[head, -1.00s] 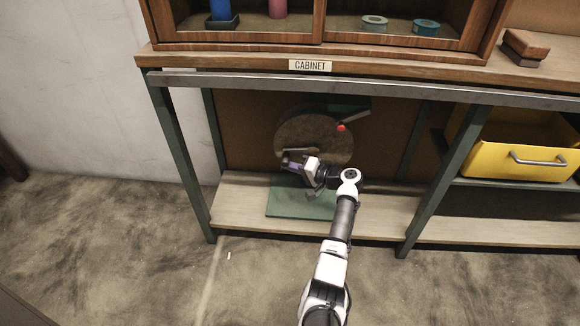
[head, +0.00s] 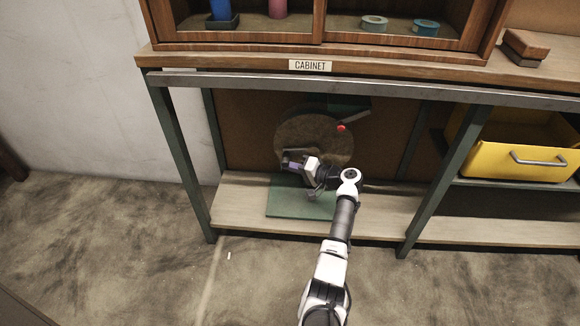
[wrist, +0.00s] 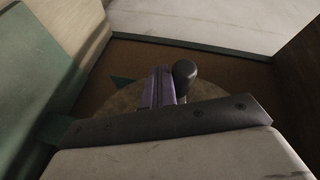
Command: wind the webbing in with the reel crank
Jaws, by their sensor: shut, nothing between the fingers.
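The reel (head: 318,130) is a round, brownish disc standing upright on a green base (head: 300,205) on the low shelf under the cabinet. A pale bar, seemingly the crank arm (head: 296,150), shows on the left of its face, just above my gripper (head: 289,164). In the wrist view, a dark rounded crank knob (wrist: 185,76) stands close to the right of my gripper's purple fingers (wrist: 158,87). The fingers are shut with nothing between them. I cannot tell whether they touch the knob. I cannot make out the webbing.
A lever with a red knob (head: 341,128) sits at the reel's upper right. Green bench legs (head: 180,150) stand on both sides of the bay. A yellow drawer (head: 520,150) is to the right. The cabinet (head: 310,50) is above. The floor in front is clear.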

